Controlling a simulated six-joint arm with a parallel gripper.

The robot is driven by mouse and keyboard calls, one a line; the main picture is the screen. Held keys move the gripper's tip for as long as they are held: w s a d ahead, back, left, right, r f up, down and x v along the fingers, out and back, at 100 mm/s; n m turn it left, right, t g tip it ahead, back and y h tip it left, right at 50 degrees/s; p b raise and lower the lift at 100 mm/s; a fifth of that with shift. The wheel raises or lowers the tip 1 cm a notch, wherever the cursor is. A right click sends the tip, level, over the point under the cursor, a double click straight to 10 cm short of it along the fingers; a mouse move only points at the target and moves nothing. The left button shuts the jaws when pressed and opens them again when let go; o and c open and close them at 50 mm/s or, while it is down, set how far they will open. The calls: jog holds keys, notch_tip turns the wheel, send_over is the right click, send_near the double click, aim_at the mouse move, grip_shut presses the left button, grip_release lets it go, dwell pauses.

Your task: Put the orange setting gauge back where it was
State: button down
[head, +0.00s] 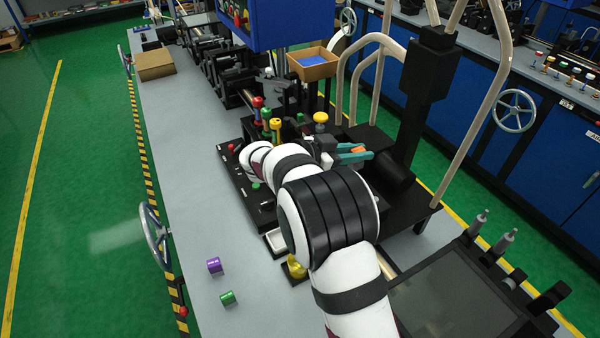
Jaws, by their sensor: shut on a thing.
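My gripper (364,153) is near the middle of the head view, with teal fingers pointing right. It is shut on a small orange piece (358,149), which looks like the orange setting gauge. Only part of the gauge shows between the fingers. It is held beside the black upright post (428,75), and I cannot tell how high it is. My white and black arm hides much of the bench behind it, and I cannot make out the gauge's place.
A black fixture with coloured knobs (258,103) and a yellow knob (320,117) stands left of the gripper. Bent tube rails (497,100) rise to the right. A purple block (214,265) and a green block (227,298) lie on the grey bench (185,190), whose left side is mostly clear.

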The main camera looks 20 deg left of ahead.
jog(key=s+a+f+n+t+y, duration=0.1)
jog(key=s+a+f+n+y, duration=0.2)
jog(key=a, duration=0.7)
jog(key=s+a+f+n+t+y, duration=0.1)
jog(key=s+a+f+n+y, duration=0.2)
jog(key=s+a+f, duration=0.5)
jog(key=s+a+f+n+t+y, duration=0.2)
jog(key=s+a+f, duration=0.4)
jog(key=a, duration=0.8)
jog(key=shift+s+a+f+n+y, duration=0.15)
jog(key=shift+s+n+y, duration=0.1)
jog(key=shift+y, duration=0.35)
jog(key=shift+s+d+f+n+y, duration=0.15)
jog(key=shift+n+y, duration=0.1)
jog(key=shift+y, duration=0.35)
jog(key=shift+s+a+f, duration=0.1)
jog(key=shift+a+f, duration=0.1)
jog(key=shift+f, duration=0.9)
jog(key=shift+s+a+f, duration=0.1)
jog(key=shift+a+f, duration=0.1)
jog(key=shift+f, duration=0.85)
jog(key=c, duration=0.8)
grip_release()
jog(key=shift+f, duration=0.1)
jog(key=shift+o, duration=0.2)
